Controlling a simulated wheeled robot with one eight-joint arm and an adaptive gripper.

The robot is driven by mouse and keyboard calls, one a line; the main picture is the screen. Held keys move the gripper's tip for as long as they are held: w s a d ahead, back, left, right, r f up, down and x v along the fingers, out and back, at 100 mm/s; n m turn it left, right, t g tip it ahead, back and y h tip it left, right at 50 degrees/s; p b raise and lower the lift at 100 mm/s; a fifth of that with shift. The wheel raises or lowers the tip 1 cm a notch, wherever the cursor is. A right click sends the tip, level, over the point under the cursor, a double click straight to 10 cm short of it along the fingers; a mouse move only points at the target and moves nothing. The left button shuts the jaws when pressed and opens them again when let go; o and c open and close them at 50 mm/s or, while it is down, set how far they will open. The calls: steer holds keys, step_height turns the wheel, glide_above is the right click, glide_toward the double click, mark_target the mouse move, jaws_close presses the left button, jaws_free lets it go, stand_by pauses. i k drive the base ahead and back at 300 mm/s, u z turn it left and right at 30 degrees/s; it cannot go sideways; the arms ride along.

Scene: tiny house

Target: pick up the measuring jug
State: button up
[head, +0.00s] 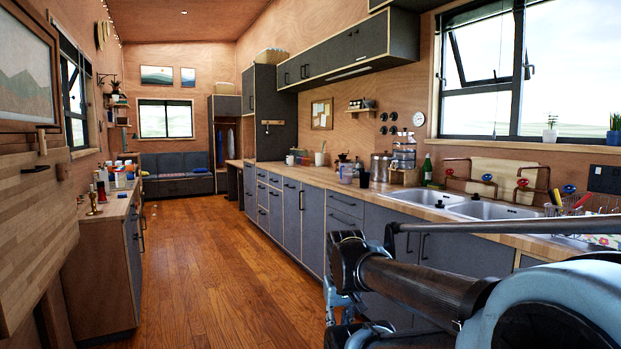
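A small clear container (346,174) stands on the long wooden counter, near its front edge and left of the sink. It may be the measuring jug, but it is too small to tell for sure. My arm reaches in from the lower right. My gripper (335,305) hangs low in front of the dark cabinets, well apart from the container. It is partly hidden by my arm, and its fingers do not show clearly.
The wooden counter (408,192) runs along the right wall, with a steel double sink (485,209), a green bottle (427,169) and a metal pot (381,166). A side cabinet (103,255) with bottles stands at left. The wooden floor (205,275) between is clear.

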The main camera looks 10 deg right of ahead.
mark_target(345, 169)
steer(key=u, duration=0.15)
steer(key=i, duration=1.1)
steer(key=z, duration=0.55)
steer(key=i, duration=1.35)
steer(key=z, duration=0.65)
